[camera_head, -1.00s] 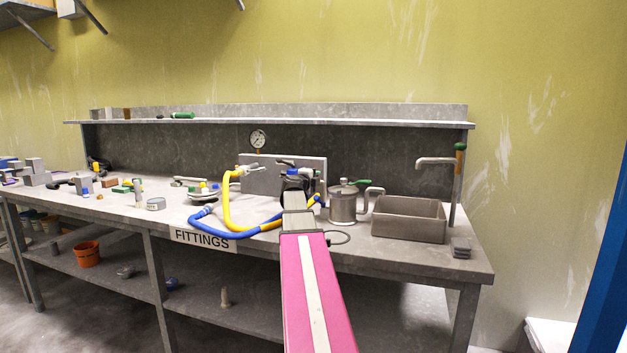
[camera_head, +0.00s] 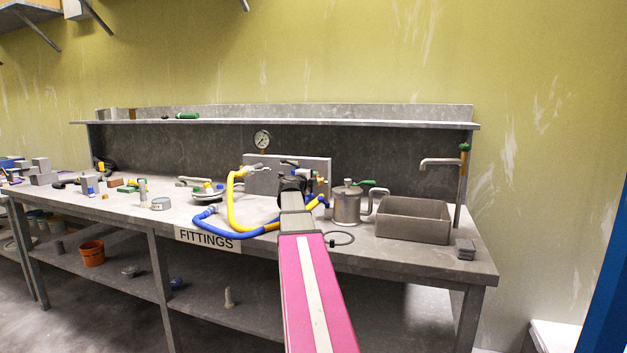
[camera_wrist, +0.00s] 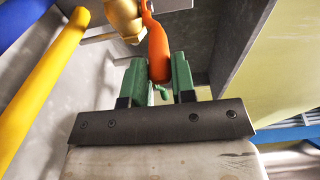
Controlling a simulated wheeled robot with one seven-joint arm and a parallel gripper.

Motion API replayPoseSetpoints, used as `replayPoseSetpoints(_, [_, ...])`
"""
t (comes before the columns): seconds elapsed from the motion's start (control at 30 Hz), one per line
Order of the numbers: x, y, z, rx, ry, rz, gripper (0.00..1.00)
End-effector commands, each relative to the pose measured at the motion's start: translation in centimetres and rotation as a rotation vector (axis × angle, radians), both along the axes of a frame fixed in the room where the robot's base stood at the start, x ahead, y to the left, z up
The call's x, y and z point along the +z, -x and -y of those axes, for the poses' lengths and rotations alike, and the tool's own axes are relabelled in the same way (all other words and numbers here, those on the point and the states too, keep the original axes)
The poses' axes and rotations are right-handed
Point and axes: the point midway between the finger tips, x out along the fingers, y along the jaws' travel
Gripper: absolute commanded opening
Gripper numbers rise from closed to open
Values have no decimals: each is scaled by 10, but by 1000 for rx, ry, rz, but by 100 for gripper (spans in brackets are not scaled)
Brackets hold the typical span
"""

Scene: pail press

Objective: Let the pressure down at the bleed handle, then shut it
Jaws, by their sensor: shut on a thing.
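In the wrist view an orange handle (camera_wrist: 158,48) hangs from a brass valve body (camera_wrist: 124,18). My gripper (camera_wrist: 160,82) has its two green fingers closed on the handle's lower end, one on each side. In the head view my gripper (camera_head: 293,180) is at the grey block (camera_head: 259,178) on the bench; my own wrist hides most of the handle there. A round pressure gauge (camera_head: 262,139) stands above the block, its needle too small to read.
A yellow hose (camera_head: 231,204) and a blue hose (camera_head: 215,228) loop left of my arm. A metal pot (camera_head: 346,206) and a grey basin (camera_head: 412,220) stand to the right. Small fittings lie on the bench (camera_head: 370,249) at the left.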

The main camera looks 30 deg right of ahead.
Motion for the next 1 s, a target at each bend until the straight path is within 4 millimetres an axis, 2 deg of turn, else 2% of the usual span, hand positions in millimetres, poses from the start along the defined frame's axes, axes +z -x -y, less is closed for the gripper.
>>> replayPoseSetpoints(0.3, [-1,-14,-13,5,-2,1,11])
replayPoseSetpoints(0.6, [-1,-15,-16,4,-2,1,11])
replayPoseSetpoints(0.63, [-1,-15,-16,4,-2,1,27])
replayPoseSetpoints(0.7, [-1,-15,-15,3,-2,1,50])
replayPoseSetpoints(0.73, [-1,-15,-15,3,-1,0,54])
replayPoseSetpoints(1.0, [0,-14,-16,2,-1,1,54])
